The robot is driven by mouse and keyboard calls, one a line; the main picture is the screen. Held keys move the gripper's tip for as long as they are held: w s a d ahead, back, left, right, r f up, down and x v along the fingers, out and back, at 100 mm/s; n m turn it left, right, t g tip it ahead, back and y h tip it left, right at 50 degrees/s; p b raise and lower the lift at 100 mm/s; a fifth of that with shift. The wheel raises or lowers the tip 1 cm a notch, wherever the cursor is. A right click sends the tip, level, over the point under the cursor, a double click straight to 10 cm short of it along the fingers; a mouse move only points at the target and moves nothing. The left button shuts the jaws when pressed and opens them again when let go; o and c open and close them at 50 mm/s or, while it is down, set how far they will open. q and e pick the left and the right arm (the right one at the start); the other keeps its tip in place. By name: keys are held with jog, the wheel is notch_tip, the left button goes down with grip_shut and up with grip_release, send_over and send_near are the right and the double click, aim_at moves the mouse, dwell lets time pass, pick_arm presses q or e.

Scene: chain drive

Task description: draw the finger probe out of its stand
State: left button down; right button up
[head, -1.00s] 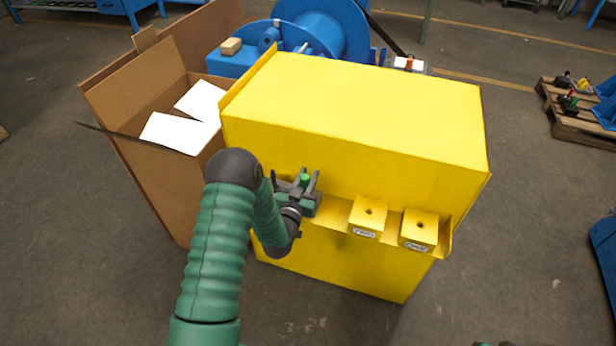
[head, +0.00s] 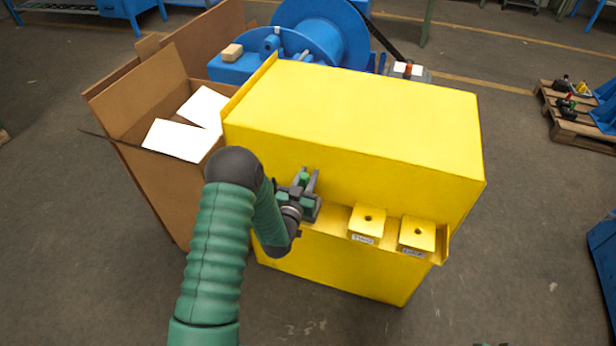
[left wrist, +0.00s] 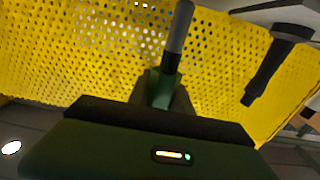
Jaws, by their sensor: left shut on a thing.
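My left gripper (head: 306,181) is in front of the yellow cabinet's upper face, at the left end of its ledge. It is shut on the finger probe, whose green end (head: 304,177) shows between the fingers. In the left wrist view a grey rod with a green lower part (left wrist: 175,45), probably the probe, stands up between the jaws. The probe's stand is hidden behind the gripper, so I cannot tell how deep the probe sits.
Two yellow blocks with holes and labels, a left one (head: 368,222) and a right one (head: 417,233), sit on the ledge of the yellow cabinet (head: 360,110). An open cardboard box (head: 150,180) stands left. A dark tool-like shape (left wrist: 270,65) shows in the left wrist view.

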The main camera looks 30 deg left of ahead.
aim_at(312, 156)
pick_arm(q)
jog(key=shift+r+p, duration=1.7)
jog(key=shift+r, duration=1)
jog(key=shift+f, duration=0.1)
